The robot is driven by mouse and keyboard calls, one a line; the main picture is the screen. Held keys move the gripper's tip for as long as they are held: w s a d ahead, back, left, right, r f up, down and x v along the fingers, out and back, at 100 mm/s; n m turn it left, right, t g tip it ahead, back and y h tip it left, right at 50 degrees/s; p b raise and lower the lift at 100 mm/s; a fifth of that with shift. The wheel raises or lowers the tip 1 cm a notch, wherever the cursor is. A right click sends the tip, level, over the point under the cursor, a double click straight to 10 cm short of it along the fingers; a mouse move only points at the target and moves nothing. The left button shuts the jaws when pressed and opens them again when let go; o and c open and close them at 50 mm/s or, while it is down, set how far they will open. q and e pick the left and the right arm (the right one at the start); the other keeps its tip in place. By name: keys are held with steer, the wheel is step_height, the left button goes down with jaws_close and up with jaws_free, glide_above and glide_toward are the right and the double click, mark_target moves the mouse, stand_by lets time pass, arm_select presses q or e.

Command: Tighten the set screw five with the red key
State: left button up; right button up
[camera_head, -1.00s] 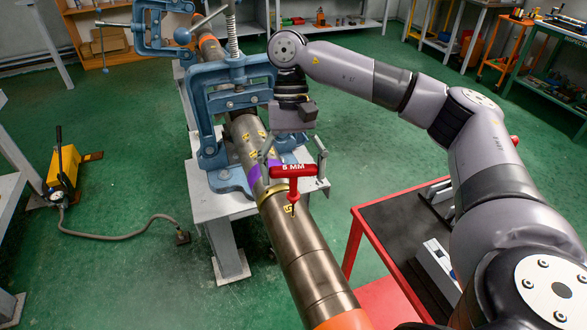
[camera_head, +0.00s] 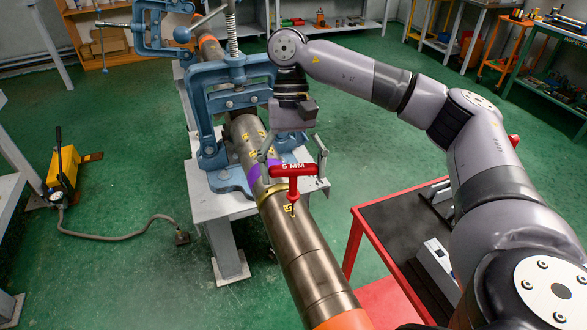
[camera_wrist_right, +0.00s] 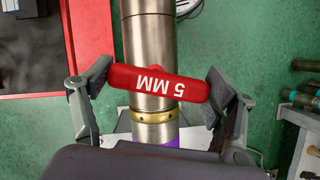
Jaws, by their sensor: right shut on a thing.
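The red key (camera_head: 294,170) has a T-handle marked 5 MM. Its red shaft points down to the pipe (camera_head: 290,240) beside a yellow tag that seems to read 5. My right gripper (camera_head: 294,167) is shut on the key's handle, with one finger at each end. In the right wrist view, the red handle (camera_wrist_right: 158,86) spans between the fingers of the right gripper (camera_wrist_right: 158,95), above the pipe and close to a brass ring (camera_wrist_right: 153,115). Set screw five is not clearly visible; the shaft's lower end is over its place. My left gripper is out of view.
A blue pipe vise (camera_head: 212,110) clamps the pipe on a grey stand (camera_head: 225,205) behind the key. A red cart with a dark top (camera_head: 395,225) stands to the right. A yellow pump (camera_head: 63,168) with a hose is on the green floor at left.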

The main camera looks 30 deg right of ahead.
steer(key=shift+s+f+b, duration=0.15)
steer(key=shift+f+b, duration=0.15)
stand_by(0.9)
steer(key=m+y+b, duration=0.1)
steer(key=m, duration=0.2)
steer(key=shift+f+t, duration=0.2)
steer(key=shift+t, duration=0.1)
steer(key=shift+m+t+y+b, duration=0.35)
steer(key=shift+m+b, duration=0.2)
steer(key=shift+m, duration=0.65)
steer(key=shift+a+r+m, duration=0.1)
steer(key=shift+r+m, duration=0.1)
steer(key=shift+m, duration=0.2)
steer(key=shift+f+m+t+b, duration=0.25)
steer(key=shift+m+t+b, duration=0.3)
steer(key=shift+m, duration=0.35)
steer(key=m+b, duration=0.1)
steer(key=m, duration=0.1)
steer(key=shift+m+t+y, duration=0.3)
steer(key=shift+t+y, duration=0.05)
steer(key=shift+t, duration=0.05)
steer(key=shift+r+m+t, duration=0.2)
steer(key=shift+m+t, duration=0.2)
steer(key=shift+m, duration=0.4)
